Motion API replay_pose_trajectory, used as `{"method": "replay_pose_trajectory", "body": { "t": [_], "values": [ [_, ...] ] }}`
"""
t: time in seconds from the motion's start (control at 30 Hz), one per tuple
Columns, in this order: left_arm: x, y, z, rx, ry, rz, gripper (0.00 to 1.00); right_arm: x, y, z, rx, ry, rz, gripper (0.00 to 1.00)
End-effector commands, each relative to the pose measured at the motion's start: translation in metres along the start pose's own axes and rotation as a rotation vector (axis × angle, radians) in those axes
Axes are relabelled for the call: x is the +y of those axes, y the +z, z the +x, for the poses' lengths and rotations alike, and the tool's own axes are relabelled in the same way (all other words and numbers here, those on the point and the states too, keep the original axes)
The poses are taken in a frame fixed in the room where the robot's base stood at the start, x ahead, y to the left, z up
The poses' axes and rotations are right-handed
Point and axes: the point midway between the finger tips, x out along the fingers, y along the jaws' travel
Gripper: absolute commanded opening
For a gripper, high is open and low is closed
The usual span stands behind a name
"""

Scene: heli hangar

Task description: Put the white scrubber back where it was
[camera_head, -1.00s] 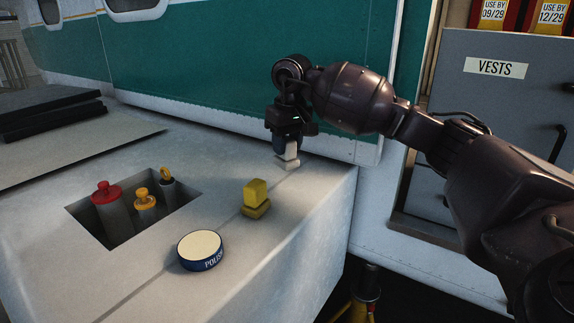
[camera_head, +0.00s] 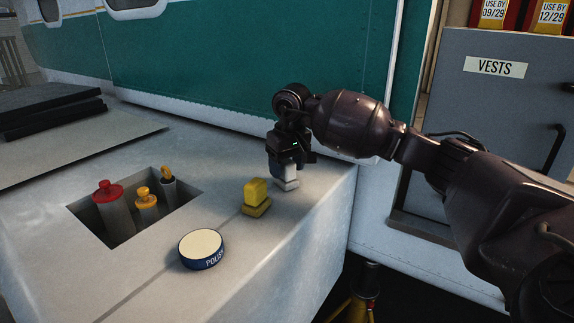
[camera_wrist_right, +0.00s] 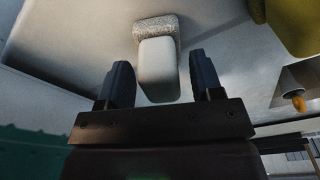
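The white scrubber (camera_head: 287,185) stands upright on the pale work surface, behind and right of the yellow scrubber (camera_head: 256,196). My right gripper (camera_head: 285,164) is above it, fingers pointing down. In the right wrist view, the white scrubber's smooth handle (camera_wrist_right: 158,72) lies between the fingers (camera_wrist_right: 160,85), with its speckled base beyond. A gap shows between the handle and each finger, so the gripper looks open around it. The yellow scrubber also shows in the wrist view's top right corner (camera_wrist_right: 296,22). My left gripper is not in view.
A blue polish tin (camera_head: 202,250) stands in front of the yellow scrubber. A recess (camera_head: 86,222) at left holds red- and yellow-topped items. The work surface's edge drops off at right, near a grey cabinet (camera_head: 497,110). A green and white wall (camera_head: 220,65) stands behind.

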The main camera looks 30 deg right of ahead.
Motion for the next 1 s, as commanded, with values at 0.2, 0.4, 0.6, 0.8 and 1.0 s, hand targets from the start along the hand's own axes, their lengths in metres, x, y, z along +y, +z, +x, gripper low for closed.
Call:
{"method": "replay_pose_trajectory", "body": {
  "t": [0.2, 0.4, 0.6, 0.8, 1.0],
  "values": [
    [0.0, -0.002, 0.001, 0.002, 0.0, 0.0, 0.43, 0.0, 0.0, 0.0, 0.0, 0.0, 0.0, 0.61],
    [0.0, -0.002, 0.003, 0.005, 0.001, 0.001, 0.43, 0.001, -0.001, -0.009, 0.002, 0.002, 0.001, 0.61],
    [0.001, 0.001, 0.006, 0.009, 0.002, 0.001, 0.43, 0.001, -0.001, -0.041, 0.004, 0.002, 0.0, 0.61],
    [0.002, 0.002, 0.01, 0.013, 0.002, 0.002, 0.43, 0.0, -0.001, -0.08, 0.004, 0.001, 0.0, 0.61],
    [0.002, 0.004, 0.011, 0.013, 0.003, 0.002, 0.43, 0.001, 0.0, -0.108, 0.002, 0.002, 0.001, 0.61]
  ]
}}
